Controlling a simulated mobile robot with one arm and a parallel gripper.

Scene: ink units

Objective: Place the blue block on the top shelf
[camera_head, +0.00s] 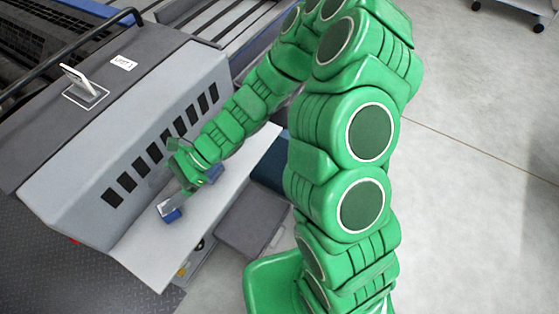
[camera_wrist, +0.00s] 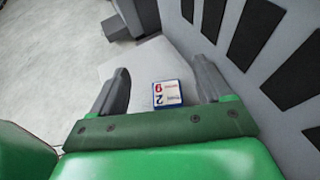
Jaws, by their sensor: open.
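The blue block (camera_head: 171,213) sits on the light grey ledge (camera_head: 150,255) along the front of the grey machine. In the wrist view the block (camera_wrist: 167,94) shows a white label with red and blue print and blue edges. My gripper (camera_head: 176,199) is at the block, low over the ledge. In the wrist view its two dark fingers (camera_wrist: 161,72) are spread apart. The block shows between them, closer to the right finger, with a gap on each side. I cannot tell how far the fingers reach down around it. No shelf is clearly recognizable as the top one.
The machine's slotted front wall (camera_head: 160,140) rises right behind the ledge. A small stand (camera_head: 80,85) and a white label (camera_head: 123,62) are on the machine's top. A grey box (camera_head: 250,222) lies below the ledge. Open floor (camera_head: 470,200) lies to the right.

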